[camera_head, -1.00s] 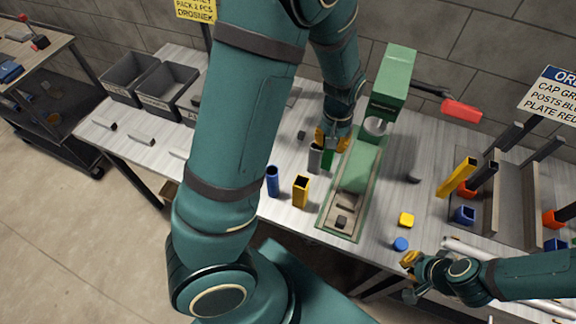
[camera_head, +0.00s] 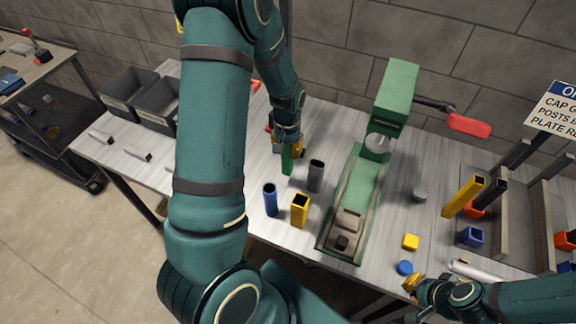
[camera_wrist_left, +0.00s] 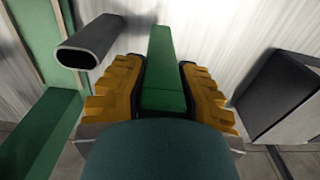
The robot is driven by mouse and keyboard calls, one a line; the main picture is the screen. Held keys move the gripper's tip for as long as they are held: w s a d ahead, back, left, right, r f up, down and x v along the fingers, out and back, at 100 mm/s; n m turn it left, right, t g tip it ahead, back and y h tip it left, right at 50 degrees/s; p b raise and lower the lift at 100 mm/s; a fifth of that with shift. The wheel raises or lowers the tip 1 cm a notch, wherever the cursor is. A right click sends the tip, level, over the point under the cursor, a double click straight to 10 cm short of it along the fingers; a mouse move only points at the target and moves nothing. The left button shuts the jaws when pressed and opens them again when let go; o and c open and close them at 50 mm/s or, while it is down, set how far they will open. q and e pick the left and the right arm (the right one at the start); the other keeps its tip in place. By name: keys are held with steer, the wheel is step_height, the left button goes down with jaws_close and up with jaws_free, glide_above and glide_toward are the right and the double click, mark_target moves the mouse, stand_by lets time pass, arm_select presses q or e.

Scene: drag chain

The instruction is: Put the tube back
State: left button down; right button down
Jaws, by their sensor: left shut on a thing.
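My left gripper (camera_head: 287,148) is shut on a green tube (camera_head: 287,162), which is upright over the table behind the blue tube. In the left wrist view the green tube (camera_wrist_left: 162,75) sits between the yellow fingers (camera_wrist_left: 160,95). I cannot tell whether its lower end touches the table. A grey tube (camera_head: 316,177) stands to its right and also shows in the wrist view (camera_wrist_left: 92,42). A blue tube (camera_head: 270,200) and a yellow tube (camera_head: 300,212) stand nearer the front. My right gripper (camera_head: 411,284) is at the front right; its finger opening is unclear.
A green press (camera_head: 368,185) with a red-handled lever (camera_head: 468,124) stands right of the tubes. Dark bins (camera_head: 130,92) are at the left. A yellow cap (camera_head: 410,242) and a blue cap (camera_head: 404,267) lie right of the press. A rack with posts (camera_head: 510,228) is at the far right.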

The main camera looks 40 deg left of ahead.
arm_select(q)
steer(key=shift+f, duration=2.8)
arm_select(e)
steer(key=shift+f, duration=0.25)
arm_select(q)
steer(key=shift+f, duration=0.1)
steer(key=shift+f+b, duration=0.15)
steer(key=shift+b, duration=0.2)
arm_select(e)
steer(key=shift+f, duration=0.2)
arm_select(q)
steer(key=c, duration=0.9)
jaws_free()
steer(key=shift+o, duration=0.2)
steer(key=shift+r, duration=0.2)
arm_select(e)
steer(key=shift+r, duration=0.15)
steer(key=shift+r+p, duration=0.15)
steer(key=shift+p, duration=0.15)
arm_select(q)
step_height(320, 180, up, 12)
steer(key=shift+r+p, duration=0.1)
steer(key=shift+p, duration=0.25)
arm_select(e)
steer(key=shift+r, duration=0.45)
